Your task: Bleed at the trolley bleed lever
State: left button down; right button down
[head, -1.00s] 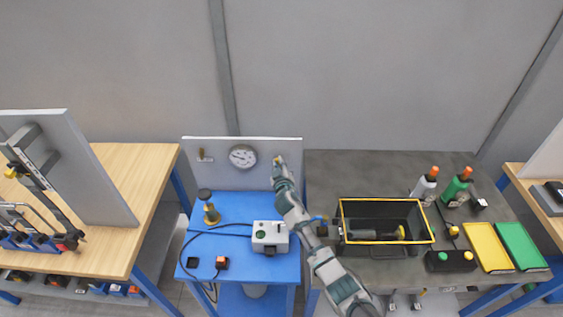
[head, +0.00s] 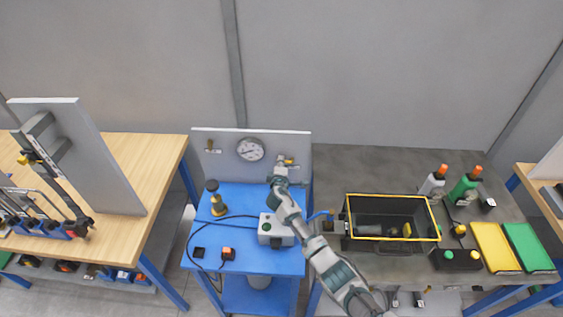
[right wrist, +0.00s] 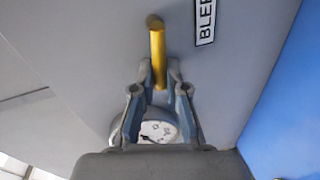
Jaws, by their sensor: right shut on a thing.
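The yellow bleed lever (right wrist: 157,48) stands out from a grey panel in the right wrist view, beside a partly cut-off black-on-white label (right wrist: 204,20) that begins "BLEE". My right gripper (right wrist: 159,78) is shut on the lever's near end, one finger on each side. In the head view, the brass and yellow lever fitting (head: 288,161) is small, at the right of the trolley's upright panel (head: 228,167). My right gripper (head: 279,171) is just below it and hides part of it. The blue trolley (head: 240,262) stands below. My left gripper is not in view.
A round gauge (head: 250,149) and another small lever (head: 212,147) are on the same panel. A grey box (head: 275,231) and a brass fitting (head: 217,204) stand on the trolley. A black yellow-rimmed crate (head: 345,222) is on the bench to the right.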

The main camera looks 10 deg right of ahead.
jog(key=shift+a+f+n, duration=0.1)
jog(key=shift+f+n, duration=0.4)
jog(key=shift+n, duration=0.2)
jog(key=shift+s+f, duration=0.1)
jog(key=c, duration=1.2)
grip_release()
jog(key=v, duration=1.1)
jog(key=shift+s+a, duration=0.25)
jog(key=shift+a, duration=0.15)
